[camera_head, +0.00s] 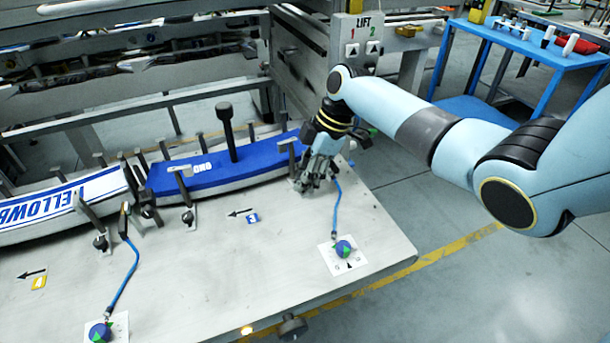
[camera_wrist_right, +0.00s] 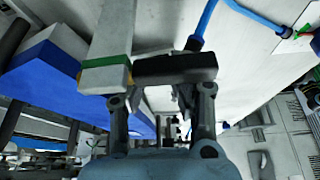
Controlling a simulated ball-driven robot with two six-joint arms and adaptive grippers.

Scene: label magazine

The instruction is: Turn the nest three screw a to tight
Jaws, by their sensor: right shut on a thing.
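My right gripper (camera_head: 314,184) is at the right end of the blue label block (camera_head: 200,172), low over the grey plate (camera_head: 260,275). In the right wrist view, my right gripper (camera_wrist_right: 160,92) has its two fingers closed at a dark bar-shaped handle (camera_wrist_right: 175,68). A blue cable runs up from beside this handle. I cannot tell for sure that the handle is the nest three screw a. The gripper hides that spot in the head view. How far the handle is turned cannot be read. My left gripper is not in view.
A pale upright bar (camera_wrist_right: 110,45) stands close beside the fingers. A green and blue knob (camera_head: 343,248) sits on a white card, joined by the blue cable. A black post (camera_head: 227,132) rises from the block.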

